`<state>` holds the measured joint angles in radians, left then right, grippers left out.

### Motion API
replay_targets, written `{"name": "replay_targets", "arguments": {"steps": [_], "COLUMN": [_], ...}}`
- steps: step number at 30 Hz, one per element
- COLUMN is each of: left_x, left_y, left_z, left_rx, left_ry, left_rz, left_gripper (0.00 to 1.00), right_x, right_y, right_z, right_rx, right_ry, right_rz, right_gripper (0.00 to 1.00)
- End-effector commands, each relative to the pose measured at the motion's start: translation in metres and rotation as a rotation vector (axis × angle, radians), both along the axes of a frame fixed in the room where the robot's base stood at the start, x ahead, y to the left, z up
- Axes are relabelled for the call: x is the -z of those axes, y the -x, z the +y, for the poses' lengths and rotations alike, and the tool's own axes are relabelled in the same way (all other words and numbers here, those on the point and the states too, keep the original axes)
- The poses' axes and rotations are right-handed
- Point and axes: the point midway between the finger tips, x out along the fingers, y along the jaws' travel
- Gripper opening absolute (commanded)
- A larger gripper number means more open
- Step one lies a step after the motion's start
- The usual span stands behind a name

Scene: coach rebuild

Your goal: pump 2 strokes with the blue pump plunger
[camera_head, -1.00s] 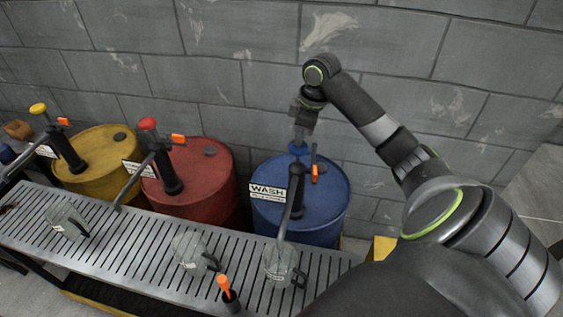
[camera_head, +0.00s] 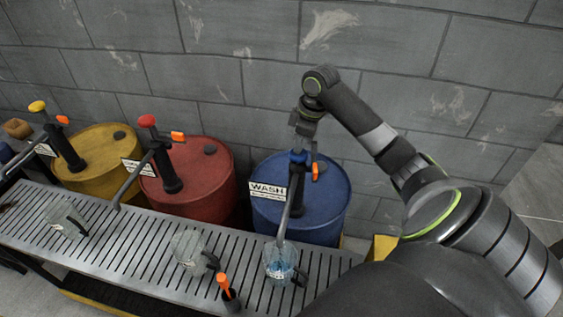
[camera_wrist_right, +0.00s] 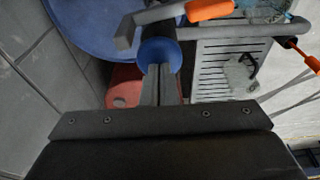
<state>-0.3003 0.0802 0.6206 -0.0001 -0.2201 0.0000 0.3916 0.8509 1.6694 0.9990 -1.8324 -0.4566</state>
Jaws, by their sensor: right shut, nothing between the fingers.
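The blue pump plunger (camera_head: 298,157) tops the pump on the blue drum (camera_head: 325,205) labelled WASH. Its blue knob (camera_wrist_right: 160,50) also shows in the right wrist view, directly at my fingertips. My right gripper (camera_head: 301,146) is shut and empty, pointing down onto the top of the knob; it appears to touch it. Its closed fingers show in the wrist view (camera_wrist_right: 159,72). A clear jug (camera_head: 279,264) stands under the blue pump's spout, with bluish liquid in it. My left gripper is not in view.
A red drum (camera_head: 205,190) and a yellow drum (camera_head: 97,165) with their own pumps stand to the left. Two more clear jugs (camera_head: 187,250) (camera_head: 65,219) sit on the slatted bench (camera_head: 130,250). An orange-handled tool (camera_head: 225,284) is at its front edge. A block wall is behind.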

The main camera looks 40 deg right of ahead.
Motion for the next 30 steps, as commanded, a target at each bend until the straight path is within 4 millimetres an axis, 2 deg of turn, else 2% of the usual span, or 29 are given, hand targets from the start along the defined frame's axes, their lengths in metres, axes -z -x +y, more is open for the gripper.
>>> {"name": "replay_targets", "arguments": {"steps": [3, 30], "left_x": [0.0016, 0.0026], "left_y": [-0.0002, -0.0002], "left_z": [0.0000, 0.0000], "left_rx": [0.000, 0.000], "left_ry": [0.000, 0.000], "left_rz": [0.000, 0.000], "left_gripper": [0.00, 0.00], "right_x": [0.0069, 0.0125], "right_y": [0.0017, 0.0019], "right_z": [0.0006, 0.0009], "right_rx": [0.000, 0.000], "right_ry": [-0.004, -0.005], "right_rz": [0.008, 0.008], "right_gripper": [0.00, 0.00]}}
